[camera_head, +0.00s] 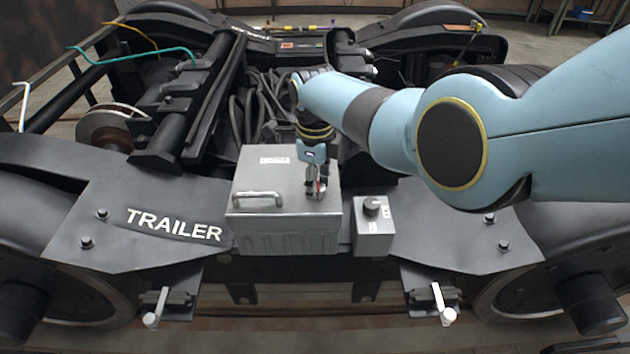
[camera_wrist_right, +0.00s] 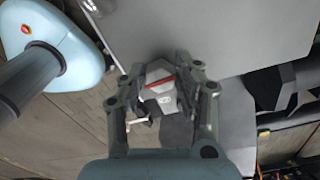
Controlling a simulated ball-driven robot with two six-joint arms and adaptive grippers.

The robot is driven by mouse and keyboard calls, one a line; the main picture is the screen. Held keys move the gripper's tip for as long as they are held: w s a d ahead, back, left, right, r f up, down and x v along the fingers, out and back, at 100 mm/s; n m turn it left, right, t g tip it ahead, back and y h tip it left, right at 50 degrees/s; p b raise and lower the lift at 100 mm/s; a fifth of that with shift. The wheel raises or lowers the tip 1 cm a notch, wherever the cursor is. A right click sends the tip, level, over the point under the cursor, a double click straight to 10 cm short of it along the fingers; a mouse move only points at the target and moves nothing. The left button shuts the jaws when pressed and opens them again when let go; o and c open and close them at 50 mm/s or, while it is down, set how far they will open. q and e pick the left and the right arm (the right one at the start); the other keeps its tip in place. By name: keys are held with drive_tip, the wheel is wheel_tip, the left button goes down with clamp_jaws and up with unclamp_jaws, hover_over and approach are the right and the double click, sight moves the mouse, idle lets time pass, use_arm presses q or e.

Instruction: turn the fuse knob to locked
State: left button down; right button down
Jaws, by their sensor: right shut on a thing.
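The fuse knob, a grey faceted knob with a red stripe (camera_wrist_right: 160,96), sits between the fingers of my right gripper in the wrist view. My right gripper (camera_head: 316,190) is shut on it at the right side of the metal box (camera_head: 285,237) in the head view. There the fingers mostly cover the knob, with only a bit of red showing. The stripe runs slightly slanted across the knob in the wrist view. I cannot read the position marks around it. My left gripper is not in view.
A handle (camera_head: 257,198) stands on the box's lid. A small grey box with a dark knob (camera_head: 372,205) sits just to the right. Dark bogie frame parts and cables (camera_head: 262,100) lie behind. White-ended levers (camera_head: 447,316) hang at the front. My right arm spans the upper right.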

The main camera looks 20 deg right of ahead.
drive_tip(key=shift+m, duration=0.5)
drive_tip(key=c, duration=0.9)
unclamp_jaws()
drive_tip(key=shift+c, duration=0.2)
drive_tip(key=shift+r, duration=0.1)
wheel_tip(320, 180, up, 12)
